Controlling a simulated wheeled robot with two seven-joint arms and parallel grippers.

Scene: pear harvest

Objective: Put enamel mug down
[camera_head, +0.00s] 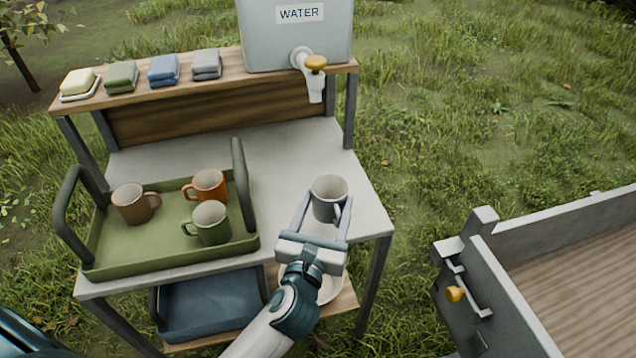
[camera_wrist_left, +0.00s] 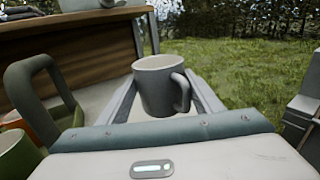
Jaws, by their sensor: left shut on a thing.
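A grey enamel mug (camera_head: 329,190) is at the right side of the table (camera_head: 290,150), in front of the water tank's tap. My left gripper (camera_head: 325,212) is shut on it, one finger on each side. In the left wrist view the mug (camera_wrist_left: 158,88) is upright between the fingers (camera_wrist_left: 165,100), with its handle toward the right. I cannot tell whether its base touches the tabletop. My right gripper is not in view.
A green tray (camera_head: 165,255) with tall handles holds brown, orange and green mugs on the left. A water tank (camera_head: 295,40) with a tap (camera_head: 314,75) and folded cloths (camera_head: 163,70) sit on the shelf. A cart (camera_head: 500,290) stands right. Bare tabletop lies behind the gripped mug.

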